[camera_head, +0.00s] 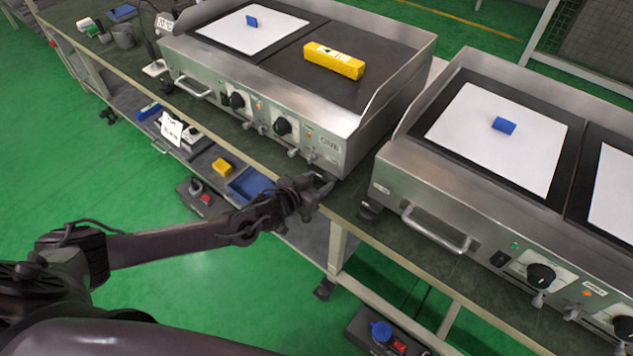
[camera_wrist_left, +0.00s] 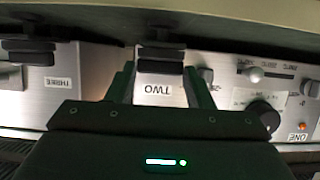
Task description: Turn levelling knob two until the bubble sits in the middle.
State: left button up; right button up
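A yellow spirit level (camera_head: 334,61) lies on the dark right-hand plate of the left griddle (camera_head: 330,155). Its bubble is too small to read. My left gripper (camera_head: 318,186) is at that griddle's front right corner, low by the bench edge. In the left wrist view, which is upside down, its two dark green fingers (camera_wrist_left: 161,82) stand apart on either side of the label TWO (camera_wrist_left: 160,89). Black levelling knob two (camera_wrist_left: 160,54) sits between the fingertips, with narrow gaps visible at its sides. My right gripper is not in view.
A second griddle (camera_head: 440,195) stands close on the right; its front foot (camera_head: 370,211) is near my gripper. In the wrist view, the label THREE (camera_wrist_left: 55,83) and another black foot (camera_wrist_left: 28,50) are at the left. A control knob (camera_wrist_left: 262,118) is at the right.

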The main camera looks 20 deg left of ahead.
pick_arm(q)
jog(key=c, duration=0.4)
jog(key=shift+a, duration=0.1)
